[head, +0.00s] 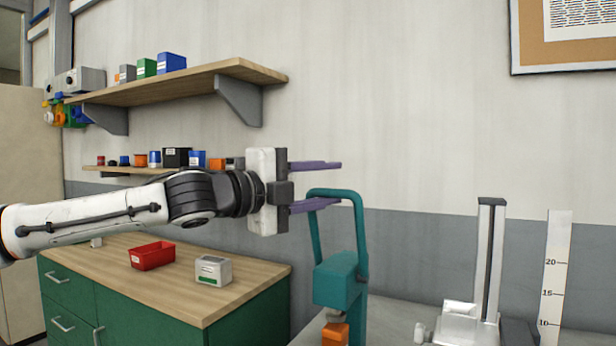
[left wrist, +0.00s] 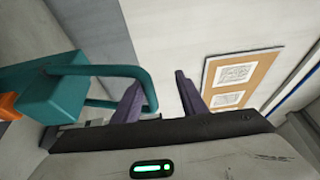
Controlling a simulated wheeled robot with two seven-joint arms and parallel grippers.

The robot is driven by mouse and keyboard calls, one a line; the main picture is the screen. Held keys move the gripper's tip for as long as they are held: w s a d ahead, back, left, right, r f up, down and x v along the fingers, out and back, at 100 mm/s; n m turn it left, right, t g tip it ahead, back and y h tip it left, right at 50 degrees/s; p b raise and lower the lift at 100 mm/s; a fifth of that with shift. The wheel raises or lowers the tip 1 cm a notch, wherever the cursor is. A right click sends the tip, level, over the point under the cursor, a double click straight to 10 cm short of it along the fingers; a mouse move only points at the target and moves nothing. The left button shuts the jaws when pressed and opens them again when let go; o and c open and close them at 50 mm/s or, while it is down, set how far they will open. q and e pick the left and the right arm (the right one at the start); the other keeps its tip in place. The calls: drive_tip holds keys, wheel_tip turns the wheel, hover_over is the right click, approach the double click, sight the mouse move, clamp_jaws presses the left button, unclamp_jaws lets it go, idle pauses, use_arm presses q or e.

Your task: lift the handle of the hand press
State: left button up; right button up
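The hand press (head: 340,280) is teal with an orange part below, at the lower middle of the head view. Its handle (head: 360,225) is a teal loop standing upright from the body. It also shows at the left of the left wrist view (left wrist: 105,70). My left gripper (head: 339,183) is open, its two purple fingers one above the other and pointing right. The lower finger lies at the loop, just below its top bar, and the upper finger is above that bar. I cannot tell whether finger and bar touch. My right gripper is not in view.
A green cabinet (head: 245,312) with a wooden top holds a red bin (head: 152,255) and a grey-white box (head: 213,270). A metal stand (head: 488,260) and a white ruler (head: 556,275) stand right of the press. Wall shelves (head: 190,82) hang behind my left arm.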

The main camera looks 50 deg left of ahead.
use_arm(q)
drive_tip(key=s+r, duration=0.2)
drive_tip(key=shift+s+a+r, duration=0.1)
drive_tip(key=shift+a+r, duration=0.2)
drive_tip(key=o, duration=0.3)
drive_tip(key=shift+s+a+r+p, duration=0.1)
drive_tip(key=shift+s+r+p, duration=0.25)
drive_tip(key=shift+s, duration=0.4)
drive_tip(key=s, duration=0.5)
drive_tip(key=s+f, duration=0.1)
drive_tip(key=s, duration=0.1)
drive_tip(key=shift+s+a+f, duration=0.1)
drive_tip(key=shift+s+a, duration=0.1)
drive_tip(key=shift+s, duration=0.15)
drive_tip(key=c, duration=0.3)
drive_tip(key=shift+s+f, duration=0.25)
drive_tip(key=shift+s, duration=0.25)
drive_tip(key=shift+s+f, duration=0.2)
drive_tip(key=shift+s, duration=0.3)
